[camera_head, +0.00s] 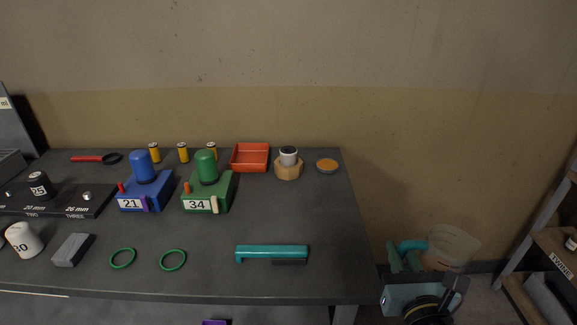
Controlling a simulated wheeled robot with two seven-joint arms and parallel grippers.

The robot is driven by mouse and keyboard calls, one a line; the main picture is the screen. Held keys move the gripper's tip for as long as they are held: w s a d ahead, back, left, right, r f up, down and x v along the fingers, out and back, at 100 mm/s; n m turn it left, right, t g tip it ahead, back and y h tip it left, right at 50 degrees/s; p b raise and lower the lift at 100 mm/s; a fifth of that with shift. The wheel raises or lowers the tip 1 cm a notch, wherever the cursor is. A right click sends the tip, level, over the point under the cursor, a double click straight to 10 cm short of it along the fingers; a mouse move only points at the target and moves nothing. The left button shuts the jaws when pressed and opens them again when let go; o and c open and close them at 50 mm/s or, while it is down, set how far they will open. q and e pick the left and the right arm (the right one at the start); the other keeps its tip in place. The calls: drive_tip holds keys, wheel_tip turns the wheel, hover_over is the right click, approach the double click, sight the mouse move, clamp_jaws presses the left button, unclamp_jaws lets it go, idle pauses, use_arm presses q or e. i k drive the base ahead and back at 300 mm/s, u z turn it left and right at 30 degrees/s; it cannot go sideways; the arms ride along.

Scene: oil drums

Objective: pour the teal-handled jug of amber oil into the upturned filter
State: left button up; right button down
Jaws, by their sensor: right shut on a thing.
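A clear, pale jug (455,247) with a teal handle (411,246) is off the table, past its right edge. My right gripper (402,261) is shut on the jug's handle. The jug looks roughly upright; a brownish tint shows low in it, but the oil level is hard to make out. A white filter with a dark, open-looking top (288,154) stands in a wooden block (288,170) at the table's back right. The jug is to its right and nearer to me, well apart from it. My left gripper is out of view.
Beside the wooden block are a small bowl of orange stuff (327,165) and a red tray (250,157). A teal bar-like tool (271,253) lies near the table's front. Green and blue housings (207,190) stand left. Shelving (548,245) stands far right.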

sight(287, 153)
drive_tip(key=k, duration=0.4)
drive_tip(key=u, duration=0.2)
drive_tip(key=i, duration=1.35)
drive_tip(key=z, duration=0.2)
